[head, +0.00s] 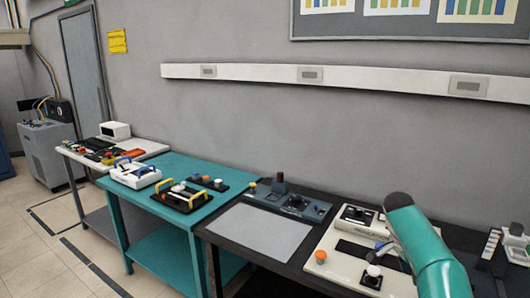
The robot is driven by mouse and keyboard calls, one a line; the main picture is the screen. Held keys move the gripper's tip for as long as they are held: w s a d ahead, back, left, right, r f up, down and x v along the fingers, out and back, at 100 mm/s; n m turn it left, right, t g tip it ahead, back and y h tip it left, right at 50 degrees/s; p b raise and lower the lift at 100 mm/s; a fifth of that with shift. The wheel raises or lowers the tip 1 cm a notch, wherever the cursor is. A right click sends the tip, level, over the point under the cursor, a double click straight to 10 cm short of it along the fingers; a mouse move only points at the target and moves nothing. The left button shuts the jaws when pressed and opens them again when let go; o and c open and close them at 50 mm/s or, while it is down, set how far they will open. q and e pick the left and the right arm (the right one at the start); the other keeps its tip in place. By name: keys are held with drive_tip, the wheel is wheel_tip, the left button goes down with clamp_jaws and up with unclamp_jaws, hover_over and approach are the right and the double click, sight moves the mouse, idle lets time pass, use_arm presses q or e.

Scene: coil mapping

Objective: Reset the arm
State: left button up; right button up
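My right arm (428,248), teal with a dark rounded joint cap, rises from the lower right edge over the right end of the dark table. A small dark part beside it, which seems to be my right gripper (377,256), is just above a white knob (373,271) on a black square base. Its fingers are too small and too covered to tell whether they are open or touch the knob. My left arm and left gripper are not in view.
The dark table (228,240) holds a grey mat (262,233), a blue-grey control box (288,203) and a cream board (335,272) with an orange button (321,256). A teal table (170,207) with toolboxes and a white table stand farther left. Floor is clear at left.

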drive_tip(key=s+a+f+n+g+y, duration=0.15)
drive_tip(key=s+a+f, duration=0.25)
drive_tip(key=f, duration=0.4)
drive_tip(key=s+a+f+n+g+y, duration=0.1)
drive_tip(key=s+a+f+n, duration=0.25)
drive_tip(key=f, duration=0.45)
drive_tip(key=s+a+f+n+g+y, duration=0.1)
drive_tip(key=s+a+f+y, duration=0.1)
drive_tip(key=s+a+f, duration=0.45)
drive_tip(key=s+a+f+n+t+y, duration=0.1)
drive_tip(key=s+a+f+n, duration=0.3)
drive_tip(key=s, duration=0.5)
drive_tip(key=s+a+f+n+t+y, duration=0.2)
drive_tip(key=s+a+f+n+y, duration=0.1)
drive_tip(key=s+a, duration=0.5)
drive_tip(key=s+f, duration=0.1)
drive_tip(key=s, duration=0.1)
drive_tip(key=shift+s+a+f+n, duration=0.15)
drive_tip(key=shift+s+f+n, duration=0.15)
drive_tip(key=shift+f+n, duration=0.1)
drive_tip(key=shift+t, duration=0.25)
